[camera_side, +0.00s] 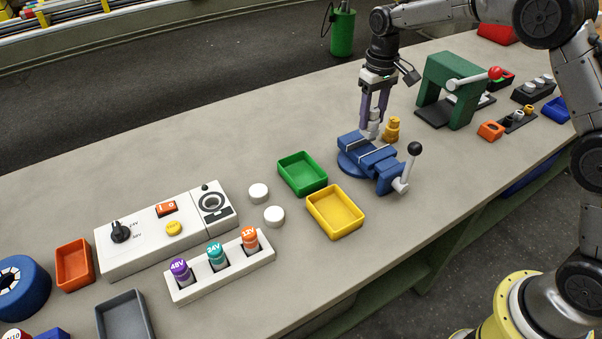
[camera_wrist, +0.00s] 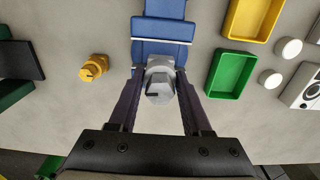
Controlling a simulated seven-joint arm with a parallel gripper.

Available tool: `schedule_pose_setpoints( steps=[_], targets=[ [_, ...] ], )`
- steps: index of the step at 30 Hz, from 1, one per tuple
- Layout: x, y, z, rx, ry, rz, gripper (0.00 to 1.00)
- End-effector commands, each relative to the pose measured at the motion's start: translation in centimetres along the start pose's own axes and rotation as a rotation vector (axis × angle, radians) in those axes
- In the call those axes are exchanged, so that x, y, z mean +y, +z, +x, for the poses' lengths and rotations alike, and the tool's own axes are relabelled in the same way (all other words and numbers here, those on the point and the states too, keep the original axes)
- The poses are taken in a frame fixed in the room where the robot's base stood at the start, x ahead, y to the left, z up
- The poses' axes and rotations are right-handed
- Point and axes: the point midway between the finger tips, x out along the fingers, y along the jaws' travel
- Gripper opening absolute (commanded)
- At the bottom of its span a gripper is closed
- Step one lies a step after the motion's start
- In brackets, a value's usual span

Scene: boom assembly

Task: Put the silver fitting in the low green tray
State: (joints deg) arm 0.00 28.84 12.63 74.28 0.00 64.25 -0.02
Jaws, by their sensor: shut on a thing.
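The silver fitting (camera_wrist: 159,80) is between the two fingers of my gripper (camera_wrist: 158,97) in the wrist view. My gripper is shut on it. In the side view the fitting (camera_side: 370,128) hangs below the purple fingers of my gripper (camera_side: 374,112), at the far end of the blue vise (camera_side: 368,156). I cannot tell whether it touches the vise. The low green tray (camera_side: 302,173) is empty and stands left of the vise in the side view. In the wrist view the green tray (camera_wrist: 231,74) is right of the fitting.
A yellow tray (camera_side: 335,211) stands beside the green one. A brass fitting (camera_side: 392,129) stands upright close to my gripper. The vise handle with its black knob (camera_side: 414,149) sticks up. A green press (camera_side: 452,90) stands behind. Two white discs (camera_side: 259,193) lie left of the trays.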

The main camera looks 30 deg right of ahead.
Motion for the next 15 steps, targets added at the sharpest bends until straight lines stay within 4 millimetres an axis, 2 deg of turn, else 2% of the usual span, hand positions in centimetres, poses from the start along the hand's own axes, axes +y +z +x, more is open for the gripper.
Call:
schedule_pose_setpoints(
  steps=[8,12,15],
  targets=[
    [0.0,0.1,-0.1,-0.003,0.000,-0.061,0.00],
    [-0.2,-0.4,-1.1,0.001,0.000,-0.228,0.00],
    [-2.0,-1.6,-1.8,0.005,0.001,-0.423,0.00]
  ],
)
